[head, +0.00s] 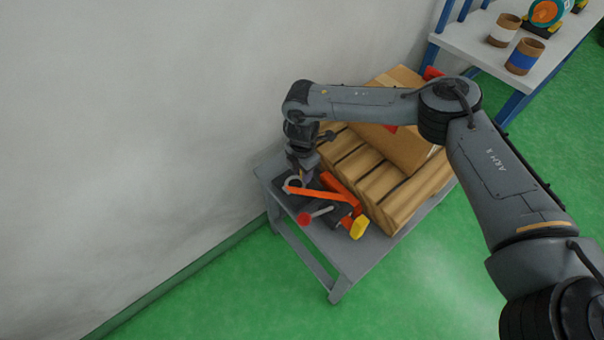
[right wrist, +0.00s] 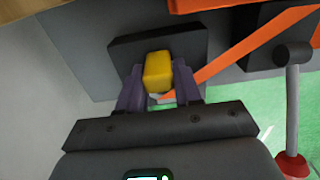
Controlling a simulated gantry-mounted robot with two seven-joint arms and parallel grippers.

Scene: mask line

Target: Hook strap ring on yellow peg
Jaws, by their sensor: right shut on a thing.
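My right gripper (head: 298,172) reaches down at the left end of the small grey table. The pale strap ring (head: 293,184) is at its fingertips, at the end of the orange strap (head: 325,194). The strap (right wrist: 225,60) runs straight from there to a dark fitting on the right. In the right wrist view my two purple fingers (right wrist: 160,88) stand either side of a yellow block (right wrist: 158,70), in front of a dark plate (right wrist: 122,48). Most of the ring is hidden there. I cannot tell whether it is around the yellow block or beside it. My left gripper is out of view.
A lever with a red knob (head: 304,218) and another yellow piece (head: 358,228) are at the table's front. Wooden slats (head: 405,200) and a cardboard box (head: 392,145) are behind. The wall (head: 150,120) is close on the left.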

